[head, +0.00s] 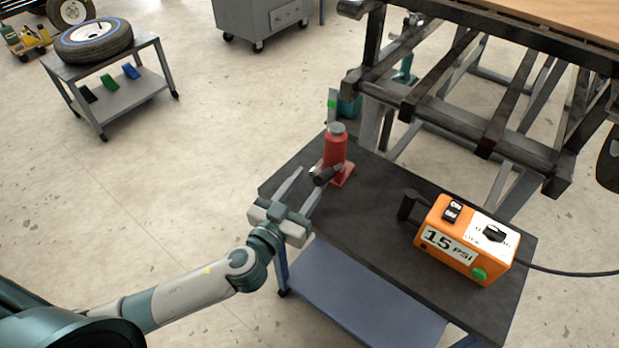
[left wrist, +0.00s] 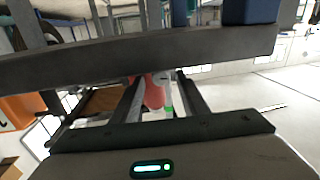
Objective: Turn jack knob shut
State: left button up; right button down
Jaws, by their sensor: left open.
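The red bottle jack (head: 336,150) stands upright near the far left corner of the dark table top (head: 372,215). A dark knob (head: 325,176) sticks out low on its near side. My left gripper (head: 312,180) is open, its two fingers pointing at the jack, with the knob at or just beyond the tips. Whether the fingers touch the knob cannot be told. In the left wrist view the red jack (left wrist: 156,90) shows partly between the open fingers (left wrist: 158,92); a dark bar hides much of it, and the knob is not clear there. My right gripper is not in view.
An orange box (head: 465,240) marked 15 PSI, with a cable, sits on the table's right part. A dark metal frame (head: 470,100) stands behind. A cart with a tire (head: 95,40) stands at the far left. Floor left of the table is clear.

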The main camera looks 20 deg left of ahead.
pick_arm(q)
jog(key=shift+w+d, duration=0.1)
jog(key=shift+w, duration=0.3)
grip_shut()
